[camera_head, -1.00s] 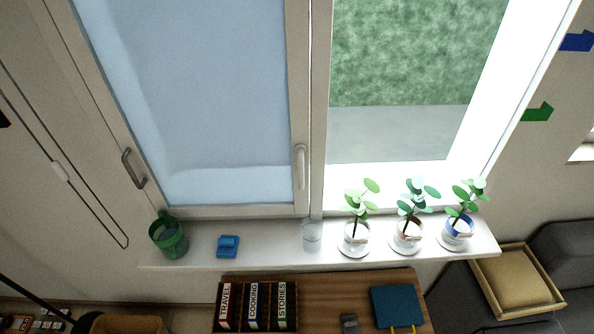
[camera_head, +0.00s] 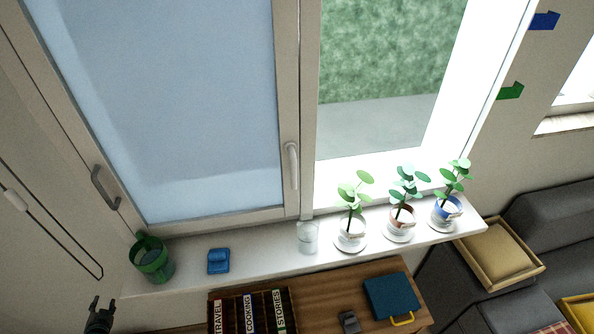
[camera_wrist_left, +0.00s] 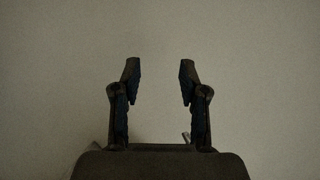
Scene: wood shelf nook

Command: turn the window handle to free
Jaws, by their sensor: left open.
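The closed-looking left window sash (camera_head: 190,120) carries a slim pale handle (camera_head: 292,165) on its right stile, hanging roughly straight down. A grey bow-shaped handle (camera_head: 105,187) is on the left side of the frame, tilted. My left gripper (camera_head: 98,304) is at the bottom left of the head view, below and far from both handles. Its two fingers (camera_wrist_left: 160,82) stand apart and empty in the left wrist view, facing a plain wall-coloured surface. My right gripper is not in view.
The sill holds a green cup (camera_head: 152,262), a blue object (camera_head: 218,261), a clear glass (camera_head: 307,238) and potted plants (camera_head: 401,218) on saucers. Below is a wooden table (camera_head: 330,293) with a book box (camera_head: 251,309). A cord loop (camera_head: 50,235) hangs at left.

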